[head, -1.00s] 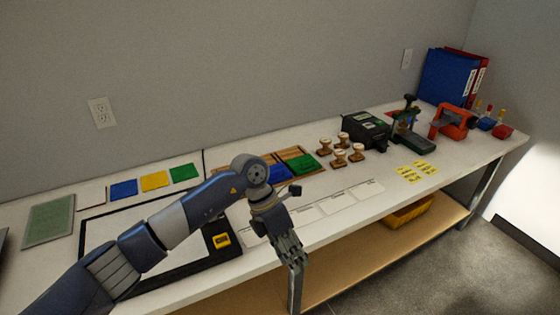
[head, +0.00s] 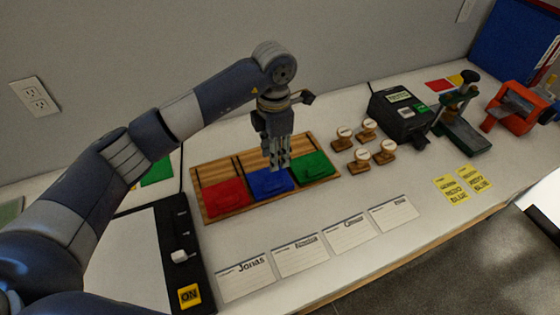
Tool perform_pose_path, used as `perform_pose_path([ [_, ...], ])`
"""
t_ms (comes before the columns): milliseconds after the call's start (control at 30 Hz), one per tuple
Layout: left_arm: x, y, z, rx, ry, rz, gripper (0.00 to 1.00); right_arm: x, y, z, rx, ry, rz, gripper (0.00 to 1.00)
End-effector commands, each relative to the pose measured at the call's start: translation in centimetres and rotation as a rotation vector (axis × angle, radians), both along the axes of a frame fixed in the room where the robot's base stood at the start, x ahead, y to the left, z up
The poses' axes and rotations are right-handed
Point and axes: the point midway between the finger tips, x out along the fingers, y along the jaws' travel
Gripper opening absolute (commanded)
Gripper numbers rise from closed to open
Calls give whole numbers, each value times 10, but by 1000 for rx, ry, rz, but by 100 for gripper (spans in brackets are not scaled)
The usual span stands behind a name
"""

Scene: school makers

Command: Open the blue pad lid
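The blue pad (head: 270,184) sits in a wooden tray (head: 218,212), between a red pad (head: 225,196) and a green pad (head: 313,167). The blue pad's lid looks shut. My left gripper (head: 279,166) points down over the back part of the blue pad and hides some of it. Its fingers look close together; I cannot tell whether they are fully shut or touching the lid. My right gripper is not in view.
Several wooden stamps (head: 362,160) stand right of the tray. Name cards (head: 299,254) lie in front of it. A black device (head: 402,115) and a green press (head: 463,130) stand farther right. A light board with a black frame (head: 175,262) lies at left.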

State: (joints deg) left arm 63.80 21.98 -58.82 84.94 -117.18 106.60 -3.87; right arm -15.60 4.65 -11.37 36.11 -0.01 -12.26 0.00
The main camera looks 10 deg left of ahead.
Motion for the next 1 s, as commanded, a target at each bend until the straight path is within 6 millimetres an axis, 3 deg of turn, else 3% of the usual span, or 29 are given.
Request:
perform_pose_path([
  [100,-1,0,-12,0,6,0,32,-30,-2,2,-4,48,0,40],
  [300,-2,0,-48,0,7,1,32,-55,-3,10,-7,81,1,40],
  [467,-2,0,-77,-1,7,1,32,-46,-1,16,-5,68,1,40],
  [700,-1,0,-103,0,2,1,32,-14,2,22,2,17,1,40],
  [1000,-1,0,-107,-1,2,1,32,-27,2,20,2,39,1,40],
])
